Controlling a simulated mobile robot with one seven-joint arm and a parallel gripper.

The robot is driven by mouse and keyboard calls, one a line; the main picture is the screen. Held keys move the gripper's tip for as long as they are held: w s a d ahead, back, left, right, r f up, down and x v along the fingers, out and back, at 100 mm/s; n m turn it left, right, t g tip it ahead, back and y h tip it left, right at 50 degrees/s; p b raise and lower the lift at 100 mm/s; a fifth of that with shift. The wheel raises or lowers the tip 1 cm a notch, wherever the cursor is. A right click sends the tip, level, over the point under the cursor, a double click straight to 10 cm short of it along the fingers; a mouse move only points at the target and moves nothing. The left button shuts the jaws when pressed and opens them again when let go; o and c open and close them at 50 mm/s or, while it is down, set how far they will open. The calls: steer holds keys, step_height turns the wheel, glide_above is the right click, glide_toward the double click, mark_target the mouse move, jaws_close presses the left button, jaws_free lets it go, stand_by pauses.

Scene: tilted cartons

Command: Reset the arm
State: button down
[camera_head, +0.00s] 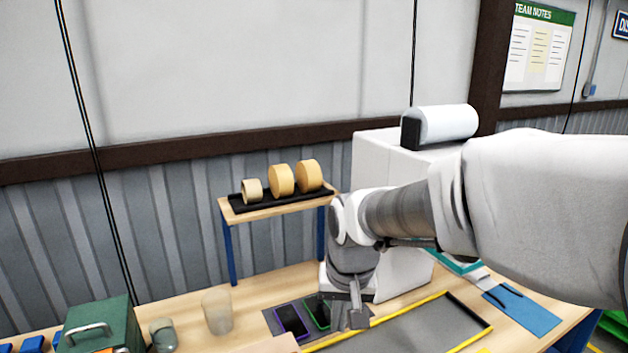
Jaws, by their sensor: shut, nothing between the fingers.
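My arm reaches in from the right edge and bends down over the wooden table (262,290). My gripper (357,322) hangs at its end, low over the table, near the edge of a yellow-framed grey mat (425,325). The jaws are small in this view and look shut, with nothing seen held in them. Just left of the gripper, two phone-like items with coloured rims, one purple (291,320) and one green (316,312), lie on a dark grey pad. The gripper partly hides the area behind it.
A raised shelf (250,214) holds several tape rolls (282,180). A white box (372,155) carries a white cylinder (448,124) behind my arm. A clear cup (217,311), a glass jar (163,334) and a green case (98,325) stand left. A blue cloth (522,308) lies right.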

steer(key=s+d+r+t, duration=0.1)
steer(key=s+d+r, duration=0.2)
steer(key=s+d, duration=0.2)
steer(key=s+d+r+t, duration=0.2)
steer(key=s+d+r, duration=0.1)
steer(key=s, duration=0.7)
steer(key=shift+d+r+h, duration=0.2)
steer(key=shift+d+h, duration=0.1)
steer(key=shift+d, duration=0.6)
steer(key=shift+w+a+n, duration=0.1)
steer(key=shift+a+n, duration=0.05)
steer(key=shift+n, duration=0.15)
